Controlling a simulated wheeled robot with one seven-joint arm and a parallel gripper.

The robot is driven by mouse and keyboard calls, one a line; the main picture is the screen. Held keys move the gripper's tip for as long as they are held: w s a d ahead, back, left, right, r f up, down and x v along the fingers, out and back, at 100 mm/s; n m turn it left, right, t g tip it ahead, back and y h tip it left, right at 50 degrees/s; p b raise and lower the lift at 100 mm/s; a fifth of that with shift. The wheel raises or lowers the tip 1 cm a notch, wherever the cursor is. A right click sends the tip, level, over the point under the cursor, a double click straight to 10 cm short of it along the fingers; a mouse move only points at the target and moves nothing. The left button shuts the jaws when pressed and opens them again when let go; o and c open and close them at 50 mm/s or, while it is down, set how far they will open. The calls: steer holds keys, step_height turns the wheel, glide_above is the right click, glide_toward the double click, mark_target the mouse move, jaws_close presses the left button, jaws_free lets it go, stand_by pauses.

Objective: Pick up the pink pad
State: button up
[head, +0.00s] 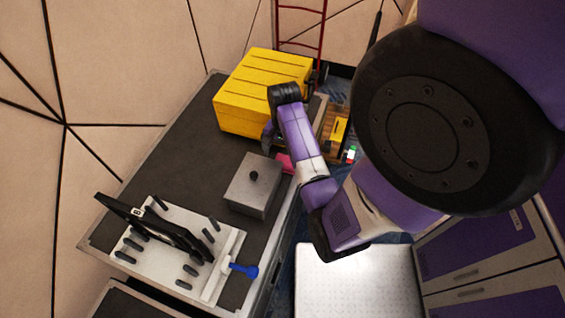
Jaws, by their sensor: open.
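The pink pad (284,163) lies near the right edge of the dark bench top, just behind and right of a grey box. My arm crosses in front of it and hides part of it. My gripper (267,138) points down just beyond the pad, near the front of the yellow case. It is open, and I see nothing held in it. Its fingers are small and partly hidden by my arm, so the exact gap to the pad cannot be told.
The yellow case (247,85) stands behind my gripper. The grey box (254,187) with a dark knob stands close to the pad. A white pegged board (175,262) with a black frame and a blue-handled tool (243,270) fills the near end. The bench's left side is clear.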

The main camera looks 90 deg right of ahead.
mark_target(285, 162)
steer(key=shift+s+f+p, duration=0.1)
steer(key=shift+f+p, duration=0.25)
steer(key=shift+f, duration=2.35)
steer(key=c, duration=1.4)
steer(key=shift+r, duration=0.15)
